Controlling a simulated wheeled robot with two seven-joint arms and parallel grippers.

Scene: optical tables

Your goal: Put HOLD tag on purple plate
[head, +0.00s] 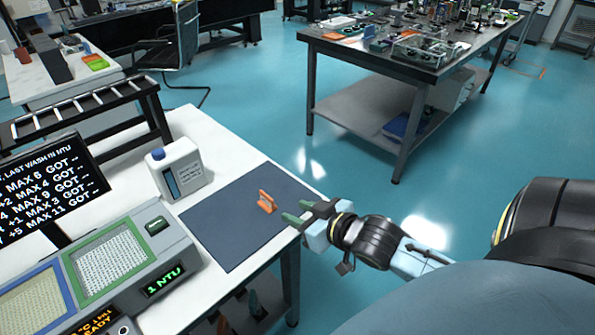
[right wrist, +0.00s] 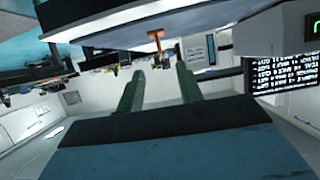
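A small orange object (head: 266,202) with a raised handle-like part stands on a dark blue-grey mat (head: 222,226) on the white table; I cannot read any HOLD lettering on it. It also shows in the right wrist view (right wrist: 156,36), beyond the fingertips. My right gripper (head: 294,213) is at the mat's right edge, its two green fingers pointing left toward the orange object. The fingers are apart and empty, as the right wrist view (right wrist: 160,82) shows. I see no plate that is clearly purple. My left gripper is not in view.
A white bottle (head: 178,168) stands behind the mat's left side. A grey device (head: 150,250) with a green-framed panel (head: 108,262) and a blue-framed panel (head: 36,305) fills the table's left, beside a text screen (head: 48,188). Open floor lies right of the table.

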